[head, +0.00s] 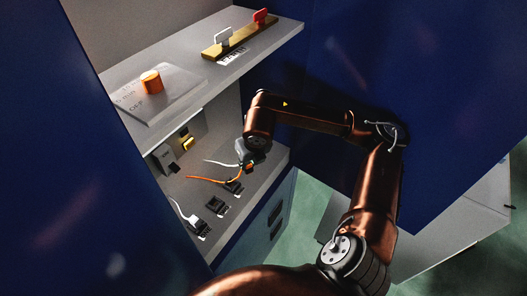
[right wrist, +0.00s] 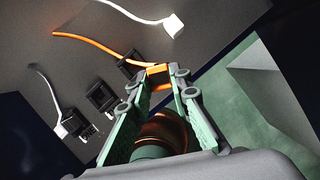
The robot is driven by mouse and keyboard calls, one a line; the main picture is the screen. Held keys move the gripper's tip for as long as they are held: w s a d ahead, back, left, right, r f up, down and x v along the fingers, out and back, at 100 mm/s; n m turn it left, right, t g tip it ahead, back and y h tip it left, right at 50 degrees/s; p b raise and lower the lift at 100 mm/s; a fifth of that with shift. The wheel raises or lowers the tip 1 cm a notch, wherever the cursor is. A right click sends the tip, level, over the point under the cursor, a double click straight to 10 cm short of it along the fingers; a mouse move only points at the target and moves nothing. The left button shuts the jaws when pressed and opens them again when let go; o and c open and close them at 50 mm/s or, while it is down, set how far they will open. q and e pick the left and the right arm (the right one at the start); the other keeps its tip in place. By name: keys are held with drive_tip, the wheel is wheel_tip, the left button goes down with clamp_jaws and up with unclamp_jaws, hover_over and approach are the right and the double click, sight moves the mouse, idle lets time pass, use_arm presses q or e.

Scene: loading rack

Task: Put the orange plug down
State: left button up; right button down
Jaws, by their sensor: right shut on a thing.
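The orange plug (right wrist: 158,76) is between the fingertips of my right gripper (right wrist: 162,84), which is shut on it. Its orange cable (right wrist: 92,44) trails away to the left over the grey shelf. In the head view my right gripper (head: 248,157) is low over the right part of the lower shelf, and the orange cable (head: 208,180) runs left from it. The plug is mostly hidden there by the gripper. In the wrist view the plug is close to the far black socket (right wrist: 128,64); I cannot tell if they touch. My left gripper is not in view.
Black sockets (head: 216,205) line the lower shelf (head: 228,222). A white plug (right wrist: 173,25) lies beyond my gripper; another white plug (right wrist: 68,127) is at the near socket. Above are an orange knob (head: 152,82) and red (head: 261,16) and white handles (head: 222,36). Blue walls flank the rack.

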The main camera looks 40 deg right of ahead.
drive_tip(key=w+d+r+m+g+h, duration=0.25)
drive_tip(key=d+m, duration=0.25)
drive_tip(key=m, duration=0.8)
drive_tip(key=shift+g, duration=0.25)
drive_tip(key=w+d+f, duration=0.2)
drive_tip(key=d+f, duration=0.1)
drive_tip(key=w+d+f, duration=0.3)
drive_tip(key=w+d+f+b, duration=0.1)
drive_tip(key=w+d+f, duration=0.2)
drive_tip(key=d, duration=0.1)
drive_tip(key=shift+a+p+x, duration=0.15)
drive_tip(key=shift+x, duration=0.65)
drive_tip(key=shift+a+p+x, duration=0.15)
drive_tip(key=shift+a+x, duration=0.05)
drive_tip(key=shift+x, duration=0.55)
drive_tip(key=shift+s+f, duration=0.1)
drive_tip(key=shift+f+h, duration=0.15)
drive_tip(key=shift+h, duration=0.1)
drive_tip(key=c, duration=1.8)
unclamp_jaws()
